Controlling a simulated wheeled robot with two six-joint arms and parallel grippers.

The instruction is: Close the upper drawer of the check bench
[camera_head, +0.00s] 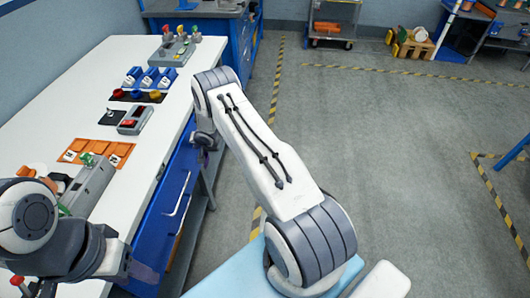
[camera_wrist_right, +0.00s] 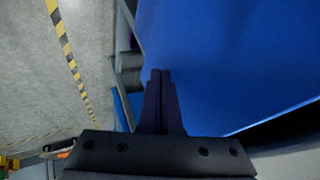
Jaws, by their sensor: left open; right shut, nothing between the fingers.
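The check bench (camera_head: 120,60) has a long white top at the left of the head view. Below its right edge is a blue drawer front (camera_head: 163,215) with a pale bar handle (camera_head: 180,194). How far the upper drawer stands out is hard to tell. My right gripper (camera_wrist_right: 160,75) is shut and empty. In the right wrist view its fingertips are over a large blue panel (camera_wrist_right: 235,60), very close to it or touching; I cannot tell which. My left gripper (camera_head: 145,271) is at the lower left by the bench's front edge, small and partly hidden, open.
The bench top holds orange trays (camera_head: 97,151), blue units (camera_head: 150,77) and a grey device (camera_head: 175,50). A blue cabinet (camera_head: 235,40) stands behind. A red-loaded cart (camera_head: 333,22) is at the back. The grey floor (camera_head: 370,140) to the right is clear.

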